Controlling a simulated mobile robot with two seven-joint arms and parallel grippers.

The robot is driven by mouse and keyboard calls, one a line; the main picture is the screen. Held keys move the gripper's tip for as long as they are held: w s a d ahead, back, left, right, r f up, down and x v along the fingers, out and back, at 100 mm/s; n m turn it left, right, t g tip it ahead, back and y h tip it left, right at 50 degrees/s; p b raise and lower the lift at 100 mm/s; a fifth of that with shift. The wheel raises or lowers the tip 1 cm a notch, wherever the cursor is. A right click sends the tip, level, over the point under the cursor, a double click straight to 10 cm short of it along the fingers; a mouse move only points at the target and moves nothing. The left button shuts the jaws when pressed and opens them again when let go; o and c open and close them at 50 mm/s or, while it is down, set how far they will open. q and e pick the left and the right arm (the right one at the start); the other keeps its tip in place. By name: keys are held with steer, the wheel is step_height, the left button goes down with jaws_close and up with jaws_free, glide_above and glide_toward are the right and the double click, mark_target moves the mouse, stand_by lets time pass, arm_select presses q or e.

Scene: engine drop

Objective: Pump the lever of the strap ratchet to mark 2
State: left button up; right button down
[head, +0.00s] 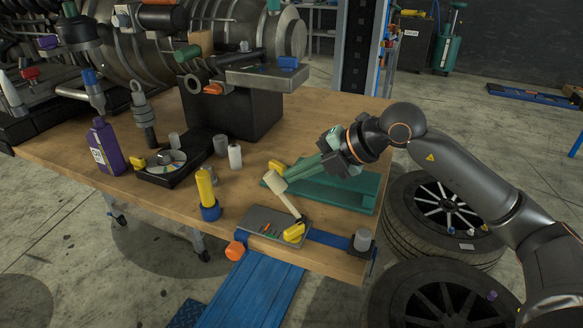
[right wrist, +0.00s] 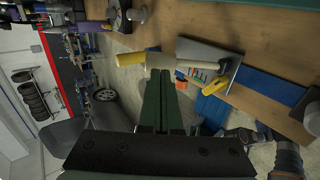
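The strap ratchet is a grey plate (head: 262,222) at the table's front edge, with small coloured marks (head: 267,229) and a yellow part (head: 293,232). Mark numbers are too small to read. My left gripper is out of view.
A blue strap (head: 328,239) runs along the front edge to a grey cylinder (head: 362,239). A green tray (head: 345,190) lies behind the ratchet. A yellow and blue bottle (head: 206,190) stands left. An orange knob (head: 235,250) is at the edge. Tyres (head: 440,290) lie right of the table.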

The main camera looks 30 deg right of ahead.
mark_target(277, 176)
steer(key=shift+x, duration=0.8)
steer(key=shift+w+r+p, duration=0.1)
steer(key=shift+r+p, duration=0.05)
steer(key=shift+p, duration=0.35)
steer(key=shift+w+a+r+g+h+p, duration=0.1)
steer(key=shift+w+a+g+h+p, duration=0.25)
steer(key=shift+p, duration=0.4)
steer(key=shift+w+a+f+p, duration=0.2)
steer(key=shift+w+f+p, duration=0.05)
steer(key=shift+p, duration=0.15)
steer(key=shift+b+x, duration=0.95)
steer(key=shift+x, duration=3.2)
steer(key=shift+w+a+r, duration=0.1)
steer(key=shift+a, duration=0.05)
